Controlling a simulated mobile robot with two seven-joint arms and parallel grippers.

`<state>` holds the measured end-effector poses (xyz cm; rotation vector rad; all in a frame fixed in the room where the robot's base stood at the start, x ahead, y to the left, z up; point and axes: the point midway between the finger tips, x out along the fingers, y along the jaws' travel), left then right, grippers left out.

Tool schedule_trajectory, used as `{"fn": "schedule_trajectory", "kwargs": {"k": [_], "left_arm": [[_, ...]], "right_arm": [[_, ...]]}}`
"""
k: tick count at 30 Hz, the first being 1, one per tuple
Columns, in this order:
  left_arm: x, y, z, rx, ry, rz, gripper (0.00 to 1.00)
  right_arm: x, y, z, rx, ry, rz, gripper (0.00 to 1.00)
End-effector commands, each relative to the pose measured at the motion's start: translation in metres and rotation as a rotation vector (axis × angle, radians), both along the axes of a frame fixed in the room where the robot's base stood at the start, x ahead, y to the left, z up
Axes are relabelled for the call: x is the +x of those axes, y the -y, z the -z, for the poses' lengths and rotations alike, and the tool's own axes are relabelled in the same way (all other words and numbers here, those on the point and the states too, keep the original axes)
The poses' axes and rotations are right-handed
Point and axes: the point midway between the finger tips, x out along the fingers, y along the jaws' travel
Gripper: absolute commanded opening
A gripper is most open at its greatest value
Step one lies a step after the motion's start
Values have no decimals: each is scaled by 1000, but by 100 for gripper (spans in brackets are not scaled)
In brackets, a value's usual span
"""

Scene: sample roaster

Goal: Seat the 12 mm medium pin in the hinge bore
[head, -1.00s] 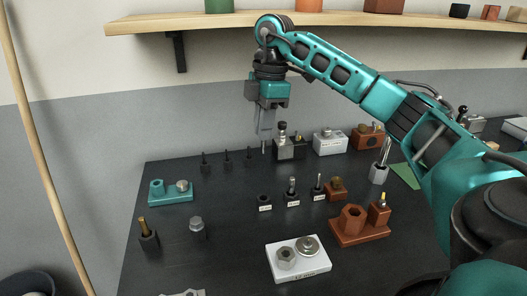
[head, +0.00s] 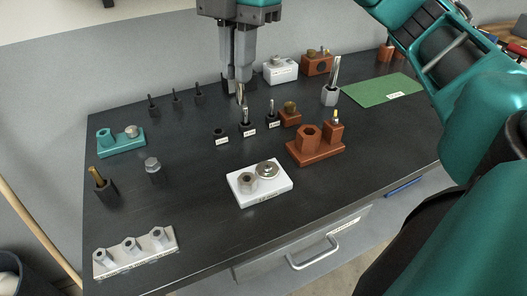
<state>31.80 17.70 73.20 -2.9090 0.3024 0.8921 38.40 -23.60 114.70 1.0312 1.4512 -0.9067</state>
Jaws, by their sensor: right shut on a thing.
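My right gripper (head: 238,84) points down above the back middle of the bench, shut on a slim metal pin (head: 241,97) whose lower end shows below the fingers. Below are three small black labelled holders: the left one (head: 221,136) looks empty, while the middle one (head: 247,128) and the right one (head: 273,121) hold upright metal pieces. The labels are too small to read. A pale strip with three raised, bored knuckles (head: 135,251), which looks like the hinge, lies at the front left, well apart from the gripper. My left gripper is out of view.
A white block with a nut and washer (head: 260,196) sits at the front middle. A brown fixture (head: 315,158) stands to its right, a teal fixture (head: 121,148) at the back left. A green mat (head: 382,90) lies at right.

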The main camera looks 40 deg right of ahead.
Motion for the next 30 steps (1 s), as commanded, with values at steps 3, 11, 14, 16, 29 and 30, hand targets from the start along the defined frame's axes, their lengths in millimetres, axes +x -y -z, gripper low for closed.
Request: {"fn": "schedule_trajectory", "kwargs": {"k": [3,11,14,16,29,30], "left_arm": [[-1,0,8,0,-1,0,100],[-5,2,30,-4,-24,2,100],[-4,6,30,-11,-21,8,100],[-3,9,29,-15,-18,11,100],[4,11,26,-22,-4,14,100],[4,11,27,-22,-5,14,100]], "right_arm": [[-5,-4,14,-3,-7,-21,0],[-5,-3,77,-6,-10,-18,0],[-5,-3,104,-5,-9,-18,0],[-5,-3,121,-5,-9,-18,0],[-5,-3,169,-4,-6,-18,0],[-5,-3,175,-4,-6,-18,0]]}}
